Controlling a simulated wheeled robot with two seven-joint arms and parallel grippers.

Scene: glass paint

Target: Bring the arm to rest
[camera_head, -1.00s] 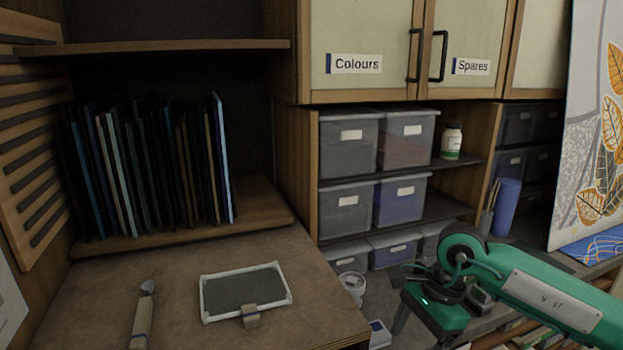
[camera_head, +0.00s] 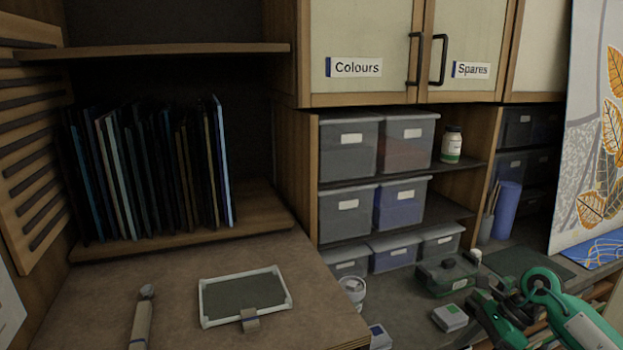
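My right arm, green with dark joints, reaches in from the lower right corner. Its gripper (camera_head: 492,318) is low in the picture, over the grey worktop, beside a small white and green box (camera_head: 450,318). A dark green see-through case (camera_head: 446,276) stands just behind it. The fingers are small and partly hidden, so I cannot tell whether they are open or shut. I see nothing clearly held. My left gripper is not in view.
A brown bench (camera_head: 165,285) on the left bears a framed dark panel (camera_head: 245,296) and a handled tool (camera_head: 141,320). A white pot (camera_head: 352,290) stands by its edge. Lidded bins (camera_head: 348,148) fill shelves under cabinets. A painted panel (camera_head: 590,150) stands at right.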

